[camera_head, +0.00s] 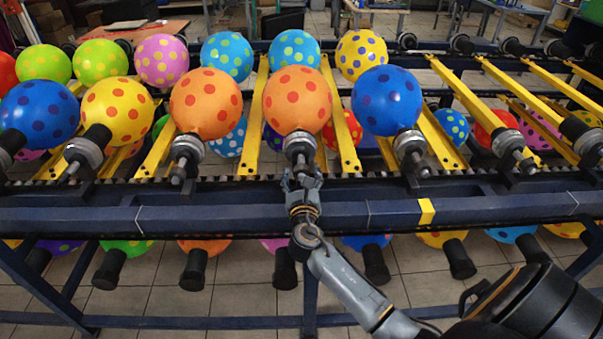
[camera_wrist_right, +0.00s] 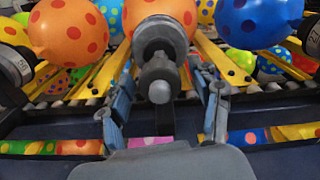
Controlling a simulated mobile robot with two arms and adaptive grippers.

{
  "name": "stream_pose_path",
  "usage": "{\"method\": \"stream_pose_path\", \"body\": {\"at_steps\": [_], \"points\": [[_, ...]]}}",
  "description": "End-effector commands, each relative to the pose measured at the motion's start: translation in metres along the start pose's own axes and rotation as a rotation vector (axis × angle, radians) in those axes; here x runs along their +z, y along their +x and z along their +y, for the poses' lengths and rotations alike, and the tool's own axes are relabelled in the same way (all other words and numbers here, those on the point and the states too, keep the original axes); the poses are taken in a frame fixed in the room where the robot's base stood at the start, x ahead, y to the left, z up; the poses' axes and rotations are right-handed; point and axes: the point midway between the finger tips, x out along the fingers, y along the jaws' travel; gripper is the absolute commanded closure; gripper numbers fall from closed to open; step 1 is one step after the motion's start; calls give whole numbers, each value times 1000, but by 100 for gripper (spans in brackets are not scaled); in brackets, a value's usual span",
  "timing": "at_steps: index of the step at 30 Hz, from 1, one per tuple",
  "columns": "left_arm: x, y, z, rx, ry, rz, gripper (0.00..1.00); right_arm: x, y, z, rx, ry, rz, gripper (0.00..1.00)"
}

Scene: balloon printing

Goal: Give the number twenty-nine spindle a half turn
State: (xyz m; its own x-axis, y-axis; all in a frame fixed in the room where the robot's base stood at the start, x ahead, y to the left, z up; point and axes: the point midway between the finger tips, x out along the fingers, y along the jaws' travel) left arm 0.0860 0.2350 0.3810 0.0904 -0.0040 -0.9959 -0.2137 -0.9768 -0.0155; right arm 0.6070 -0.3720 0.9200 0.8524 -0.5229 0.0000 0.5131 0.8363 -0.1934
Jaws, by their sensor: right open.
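The spindle (camera_head: 300,150) in front of my right gripper carries an orange balloon (camera_head: 298,99) with red dots. Its grey collar and narrow end point toward me. In the right wrist view, this spindle (camera_wrist_right: 160,82) lies between the spread fingers, with its end toward the camera. My right gripper (camera_head: 301,181) is open just below and in front of the spindle end. The fingers (camera_wrist_right: 166,103) show a gap on both sides of the spindle. No number twenty-nine can be read on it. My left gripper is not in view.
Neighbouring spindles hold an orange balloon (camera_head: 205,103) on the left and a blue one (camera_head: 387,100) on the right. A dark blue rail (camera_head: 230,219) runs across the front below the spindles. Yellow bars (camera_head: 480,112) slope between the rows. Several balloons hang below.

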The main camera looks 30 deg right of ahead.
Motion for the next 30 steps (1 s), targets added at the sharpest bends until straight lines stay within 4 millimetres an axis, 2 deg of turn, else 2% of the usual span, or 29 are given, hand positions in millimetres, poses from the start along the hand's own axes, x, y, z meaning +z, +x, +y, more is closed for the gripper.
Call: {"method": "stream_pose_path", "body": {"at_steps": [7,8,15,16,23,30], "points": [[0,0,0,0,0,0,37,0,1,0,0,0,0,37],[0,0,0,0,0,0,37,0,1,0,0,0,0,41],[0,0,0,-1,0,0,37,0,1,0,0,0,0,90],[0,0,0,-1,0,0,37,0,1,0,0,0,0,92],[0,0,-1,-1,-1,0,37,0,1,0,0,14,0,92],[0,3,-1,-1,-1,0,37,-1,1,0,0,113,0,92]]}}
